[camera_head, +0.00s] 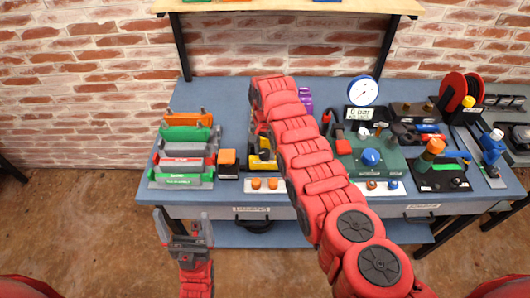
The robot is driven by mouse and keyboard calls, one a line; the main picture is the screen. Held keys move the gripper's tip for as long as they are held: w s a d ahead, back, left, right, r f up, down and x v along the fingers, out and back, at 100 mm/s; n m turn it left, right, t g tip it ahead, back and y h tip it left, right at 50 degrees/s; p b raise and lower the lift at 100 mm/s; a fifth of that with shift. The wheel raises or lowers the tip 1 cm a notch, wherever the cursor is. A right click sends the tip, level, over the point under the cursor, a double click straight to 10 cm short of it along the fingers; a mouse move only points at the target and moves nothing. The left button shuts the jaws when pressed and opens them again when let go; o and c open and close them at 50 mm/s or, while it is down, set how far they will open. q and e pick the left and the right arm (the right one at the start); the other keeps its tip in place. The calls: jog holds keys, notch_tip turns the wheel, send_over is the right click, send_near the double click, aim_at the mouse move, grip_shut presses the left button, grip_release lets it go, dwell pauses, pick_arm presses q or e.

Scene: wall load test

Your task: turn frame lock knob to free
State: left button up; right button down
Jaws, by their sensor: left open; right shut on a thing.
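My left gripper (183,226) points up in front of the bench's left front edge. Its fingers are apart with nothing between them. My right arm reaches up over the bench and bends down at its far end. My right gripper (263,134) is mostly hidden there, just above a yellow and black device (262,158). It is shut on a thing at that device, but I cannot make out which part. A small white plate with two orange knobs (264,184) lies in front of the device. I cannot tell which knob is the frame lock knob.
A blue bench (228,95) carries several fixtures. Green and grey racks (185,160) stand at the left. A green unit with a blue knob (371,157) and a gauge (363,91) are right of my arm. A red reel (460,88) stands at the far right. A shelf (290,7) hangs above.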

jog(key=n+b, duration=0.2)
jog(key=n, duration=0.1)
jog(key=n+b, duration=0.1)
jog(key=shift+f+n+b, duration=0.25)
jog(key=shift+n+b, duration=0.05)
jog(key=shift+b, duration=0.05)
jog(key=n+b, duration=0.3)
jog(key=n, duration=0.1)
jog(key=shift+n, duration=0.3)
jog(key=n+b, duration=0.2)
jog(key=n, duration=0.1)
jog(key=shift+r, duration=0.15)
jog(key=shift+r+n+b, duration=0.15)
jog(key=shift+n+b, duration=0.4)
jog(key=shift+n, duration=0.55)
jog(key=shift+c, duration=1.4)
grip_release()
